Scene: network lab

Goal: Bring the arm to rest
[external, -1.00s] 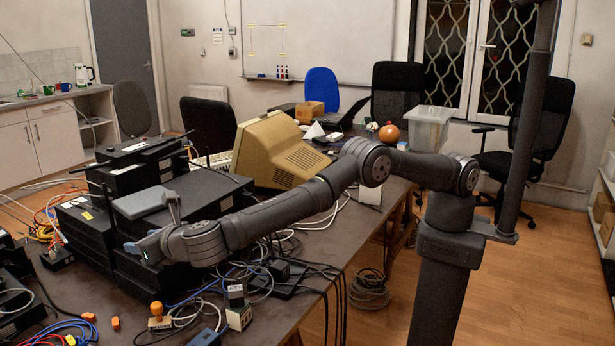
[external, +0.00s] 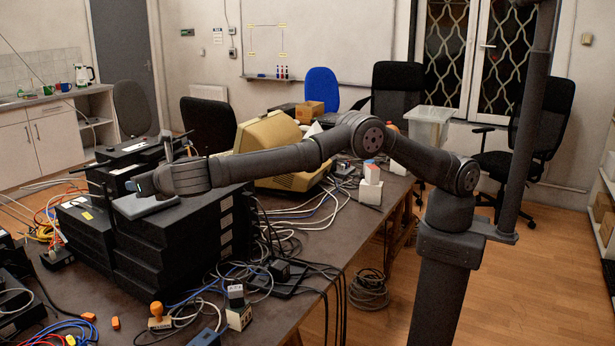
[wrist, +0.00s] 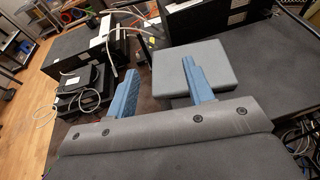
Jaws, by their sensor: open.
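My gripper (wrist: 160,85) is open in the wrist view, its two blue fingers apart with nothing held between them. In the external view my gripper (external: 138,187) is at the left end of my outstretched arm, above the stack of black network boxes (external: 165,250). A flat grey box (external: 140,207) lies on the stack just below the gripper. It also shows in the wrist view (wrist: 203,73), behind the right finger, which hides part of it. I cannot tell the exact gap between fingers and box.
A beige monitor (external: 270,140) stands behind my forearm. Cables, a wooden stamp (external: 158,315) and small blocks clutter the front of the dark table (external: 300,270). A clear bin (external: 430,122) is at the table's far end. The air above the table's front is free.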

